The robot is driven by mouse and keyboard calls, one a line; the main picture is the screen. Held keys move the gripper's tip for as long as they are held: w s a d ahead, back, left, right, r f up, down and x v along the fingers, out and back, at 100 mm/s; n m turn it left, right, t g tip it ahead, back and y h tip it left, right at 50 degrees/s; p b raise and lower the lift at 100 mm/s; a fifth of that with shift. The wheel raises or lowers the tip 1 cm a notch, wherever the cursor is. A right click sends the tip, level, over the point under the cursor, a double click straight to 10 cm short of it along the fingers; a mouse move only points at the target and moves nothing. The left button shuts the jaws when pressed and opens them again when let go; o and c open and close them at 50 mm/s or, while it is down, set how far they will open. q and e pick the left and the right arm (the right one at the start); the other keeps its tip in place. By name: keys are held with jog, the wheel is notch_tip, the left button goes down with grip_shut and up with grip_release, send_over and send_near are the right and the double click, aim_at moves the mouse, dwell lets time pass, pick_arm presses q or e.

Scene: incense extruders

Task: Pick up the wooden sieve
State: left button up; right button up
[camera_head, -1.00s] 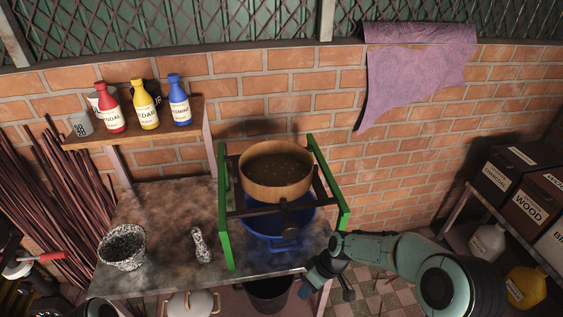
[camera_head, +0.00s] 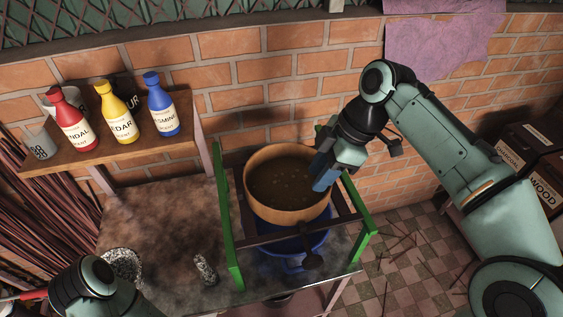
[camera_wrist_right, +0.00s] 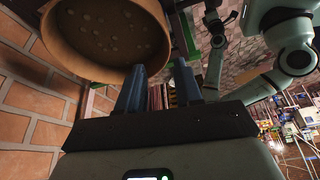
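The wooden sieve (camera_head: 288,216) is a round wooden frame with a dark, speckled inside. It rests on dark bars across the green stand (camera_head: 225,225), above a blue bucket (camera_head: 292,260). My right gripper (camera_head: 322,172) is open at the sieve's right rim, one blue finger overlapping the rim. In the right wrist view the sieve (camera_wrist_right: 110,62) fills the upper left, beside the left finger. The two fingers (camera_wrist_right: 158,72) stand apart with nothing gripped between them. My left arm shows at the lower left of the head view; its fingers do not show.
A wall shelf (camera_head: 130,150) holds red (camera_head: 70,120), yellow (camera_head: 117,113) and blue (camera_head: 161,105) bottles and cups. A speckled pot (camera_head: 124,262), partly hidden by my left arm, and a speckled tool (camera_head: 204,268) are on the table (camera_head: 150,225).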

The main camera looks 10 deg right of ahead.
aim_at(295, 209)
jog(key=x, duration=0.2)
jog(key=b+x, duration=0.1)
jog(key=x, duration=0.2)
jog(key=s+x, duration=0.1)
jog(key=x, duration=0.1)
jog(key=shift+s+a+f, duration=0.1)
jog(key=shift+a+f, duration=0.05)
jog(key=shift+w+a+f+b, duration=0.2)
jog(key=shift+f+b, duration=0.1)
jog(key=shift+f, duration=0.15)
jog(key=x, duration=0.4)
jog(key=shift+a+f, duration=0.2)
jog(key=shift+f, duration=0.1)
pick_arm(q)
jog(key=s+f, duration=0.2)
jog(key=shift+s+f, duration=0.25)
jog(key=shift+f, duration=0.05)
pick_arm(e)
jog(key=shift+r, duration=0.1)
grip_shut()
